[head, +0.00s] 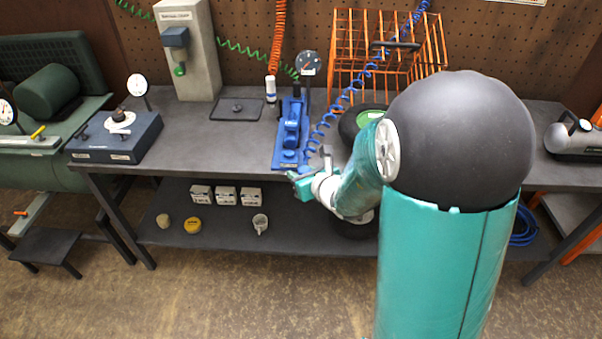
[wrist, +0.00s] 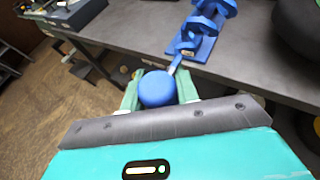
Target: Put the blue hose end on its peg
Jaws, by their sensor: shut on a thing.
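My gripper (head: 301,176) is just off the front edge of the workbench, in front of the blue tool on its blue plate. The blue coiled hose (head: 372,68) comes down from the top right of the head view to near my gripper. In the head view my gripper hides the hose end. I cannot make out which peg belongs to it.
The blue tool (head: 291,132) stands on the workbench (head: 225,145) beside a dial gauge (head: 308,63). An orange wire rack (head: 350,50) stands behind my arm. A navy box (head: 115,138) is at the left.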

